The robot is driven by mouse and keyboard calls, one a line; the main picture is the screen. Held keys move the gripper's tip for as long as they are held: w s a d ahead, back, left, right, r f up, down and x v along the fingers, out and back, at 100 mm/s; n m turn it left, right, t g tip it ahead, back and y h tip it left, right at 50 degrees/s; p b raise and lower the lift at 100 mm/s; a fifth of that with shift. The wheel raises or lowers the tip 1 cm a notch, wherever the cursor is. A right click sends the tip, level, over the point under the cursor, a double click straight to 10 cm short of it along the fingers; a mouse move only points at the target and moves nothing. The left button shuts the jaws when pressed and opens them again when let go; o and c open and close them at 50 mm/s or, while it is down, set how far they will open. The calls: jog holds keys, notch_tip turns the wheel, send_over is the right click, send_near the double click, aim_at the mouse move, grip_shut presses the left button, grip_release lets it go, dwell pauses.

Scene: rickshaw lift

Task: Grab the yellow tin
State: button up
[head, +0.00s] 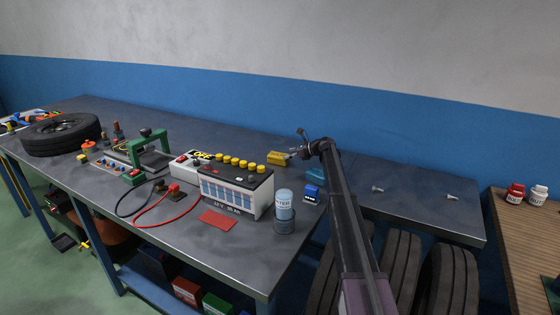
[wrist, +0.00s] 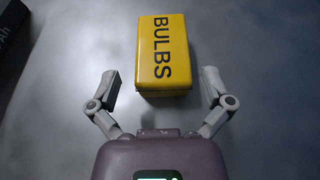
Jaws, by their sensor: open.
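The yellow tin (wrist: 162,52) is a small box with "BULBS" in black on its top. In the wrist view it lies on the grey bench top, just ahead of my gripper (wrist: 163,84). The fingers are spread apart, with their tips near the two near corners of the tin. Nothing is between them. In the head view the yellow tin (head: 279,158) sits towards the back of the bench, behind the battery. My gripper (head: 296,147) is at its right side, small in the picture. I cannot tell from the frames whether a finger touches the tin.
A white battery (head: 236,192) with yellow caps stands in front of the tin. A blue box (head: 312,194), a teal item (head: 316,175) and a water bottle (head: 285,204) are nearby. A green press (head: 151,148) and a tyre (head: 60,134) are further left. The bench (head: 415,205) is mostly clear at right.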

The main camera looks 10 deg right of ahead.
aim_at(279, 155)
jog(key=shift+b+x, duration=0.85)
jog(key=shift+x, duration=1.7)
jog(key=shift+w+r, duration=0.1)
jog(key=shift+r, duration=0.05)
jog(key=c, duration=1)
